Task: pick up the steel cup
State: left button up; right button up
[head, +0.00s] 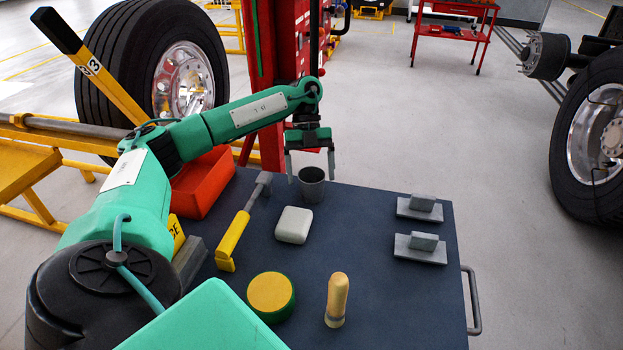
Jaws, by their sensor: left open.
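The steel cup (312,187) is a small dark grey cup with an open top. It stands upright near the back edge of the dark tabletop (375,260). My left gripper (311,176) is open, pointing down, with its two fingers apart above and around the cup's rim level. One finger hangs to the left of the cup and the other to the right. I cannot tell whether either finger touches it. My right gripper is not in view.
Two grey metal blocks (420,247) sit at right. A red bin (203,182) is left. The table's middle right is clear.

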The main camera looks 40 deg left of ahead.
pick_arm(q)
jog(key=c, duration=1.1)
jog(key=shift+r, duration=0.1)
